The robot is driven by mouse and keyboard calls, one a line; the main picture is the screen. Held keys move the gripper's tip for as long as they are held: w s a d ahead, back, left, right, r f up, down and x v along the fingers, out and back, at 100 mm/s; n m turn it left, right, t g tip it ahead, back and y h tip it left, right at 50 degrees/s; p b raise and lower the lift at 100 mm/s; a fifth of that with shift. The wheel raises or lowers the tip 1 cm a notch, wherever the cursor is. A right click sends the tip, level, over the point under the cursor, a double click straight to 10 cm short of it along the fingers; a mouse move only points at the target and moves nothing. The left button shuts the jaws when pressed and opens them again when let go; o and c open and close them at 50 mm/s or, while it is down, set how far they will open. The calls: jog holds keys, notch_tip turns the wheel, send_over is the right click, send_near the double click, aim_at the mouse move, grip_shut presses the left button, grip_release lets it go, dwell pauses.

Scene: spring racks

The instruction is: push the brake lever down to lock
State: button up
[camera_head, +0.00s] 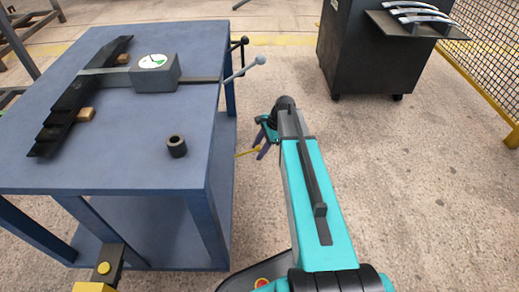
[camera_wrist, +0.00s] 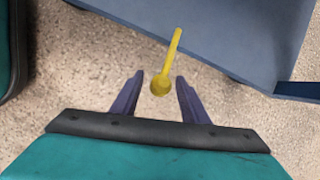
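A thin yellow lever with a ball knob (camera_wrist: 160,85), which looks like the brake lever, reaches out from the blue table's side. In the head view the lever (camera_head: 247,152) sticks out to the right, low beside the table, its tip partly hidden by my gripper. My gripper (camera_wrist: 159,76) is open, with two purple fingers spread apart. In the wrist view the knob appears between the fingers, with a gap on each side. I cannot tell how far below or beyond the fingertips it is. In the head view my gripper (camera_head: 264,142) is beside the table's right side.
The blue table (camera_head: 110,170) carries a dark rack, a grey gauge box (camera_head: 155,72) and a dark ring (camera_head: 177,146). A grey-knobbed lever (camera_head: 245,70) and a black one juts over its right edge. A dark cabinet (camera_head: 370,60) stands at the back right. Floor to the right is clear.

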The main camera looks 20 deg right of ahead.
grip_shut()
